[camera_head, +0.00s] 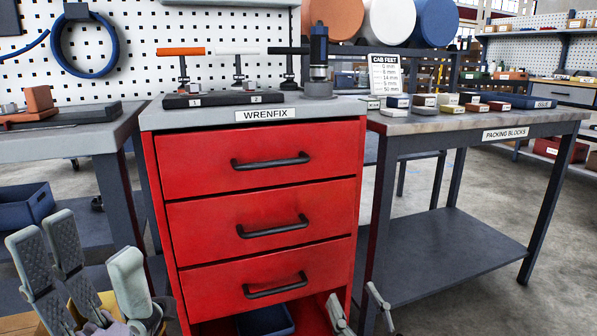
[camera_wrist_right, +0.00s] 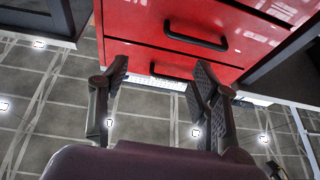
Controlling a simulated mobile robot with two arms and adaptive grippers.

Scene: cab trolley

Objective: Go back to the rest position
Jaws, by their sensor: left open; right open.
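My left gripper (camera_head: 88,258) is at the lower left of the head view. Its grey padded fingers are spread, pointing up, with nothing visible between them. My right gripper (camera_head: 358,300) is low in front of the red drawer cabinet (camera_head: 258,223), at the bottom edge of the head view. In the right wrist view, my right gripper (camera_wrist_right: 160,82) has its dark fingers wide apart and empty. The red cabinet front (camera_wrist_right: 150,25) and its handles show beyond them. Neither gripper visibly holds anything.
A blue bin (camera_head: 265,321) sits low in the cabinet. A wrench rack (camera_head: 225,99) and a dark upright device (camera_head: 319,62) stand on top. Several blocks lie on the packing table (camera_head: 420,122) at right; another workbench (camera_head: 60,147) is at left. Tiled floor (camera_wrist_right: 145,128) shows below the right gripper.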

